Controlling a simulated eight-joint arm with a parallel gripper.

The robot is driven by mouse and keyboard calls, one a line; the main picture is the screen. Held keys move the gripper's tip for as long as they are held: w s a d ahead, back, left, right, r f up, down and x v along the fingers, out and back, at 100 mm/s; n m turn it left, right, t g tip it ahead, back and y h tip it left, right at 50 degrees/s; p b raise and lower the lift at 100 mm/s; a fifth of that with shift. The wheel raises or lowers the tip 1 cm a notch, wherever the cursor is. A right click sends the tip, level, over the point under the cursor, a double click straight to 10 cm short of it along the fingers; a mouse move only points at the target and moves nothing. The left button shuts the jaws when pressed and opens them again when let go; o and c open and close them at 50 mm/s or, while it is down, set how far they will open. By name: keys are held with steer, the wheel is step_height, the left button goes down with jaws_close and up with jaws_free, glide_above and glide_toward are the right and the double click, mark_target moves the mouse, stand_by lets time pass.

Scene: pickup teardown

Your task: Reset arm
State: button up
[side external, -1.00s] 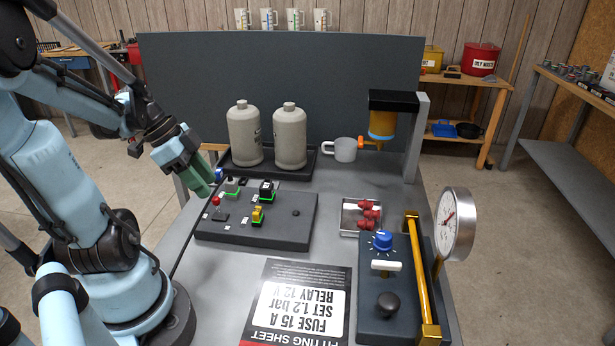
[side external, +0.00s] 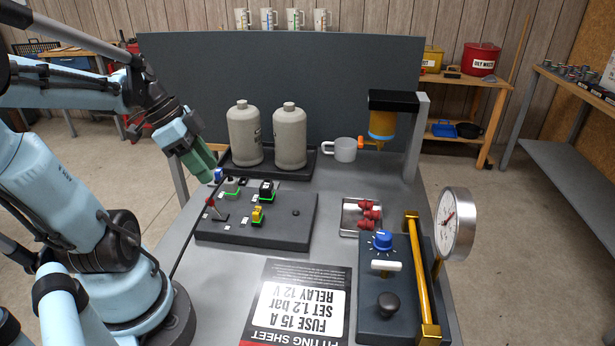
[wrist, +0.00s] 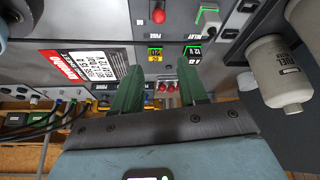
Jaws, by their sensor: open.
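My gripper (side external: 203,172) is raised above the back left of the dark control board (side external: 285,230), with its green fingers pointing down and to the right. In the wrist view my gripper (wrist: 163,85) has its fingers apart, with nothing held between them. The board carries a red-tipped lever (side external: 209,202), tilted left, a black block on a green-lit socket (side external: 267,189), a grey plug piece (side external: 232,184) and a yellow fuse-like piece (side external: 257,215). The red lever tip also shows in the wrist view (wrist: 158,15). My fingers are apart from these parts.
Two grey canisters (side external: 290,137) stand in a black tray behind the board. A grey mug (side external: 345,150), a tray of red parts (side external: 347,221), a gauge (side external: 456,222) and a fitting sheet (side external: 285,300) are also on the bench. A dark panel (side external: 330,75) stands behind.

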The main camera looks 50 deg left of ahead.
steer(key=w+d+n+t+y, duration=0.1)
steer(key=w+d+n, duration=0.2)
steer(key=d, duration=0.5)
steer(key=w+d+n+t+y, duration=0.1)
steer(key=w+d+n+y, duration=0.1)
steer(key=w+d, duration=0.4)
steer(key=d+n, duration=0.1)
steer(key=d, duration=0.1)
steer(key=shift+w+d+t, duration=0.15)
steer(key=shift+d+t, duration=0.2)
steer(key=shift+t, duration=0.05)
steer(key=shift+c, duration=0.3)
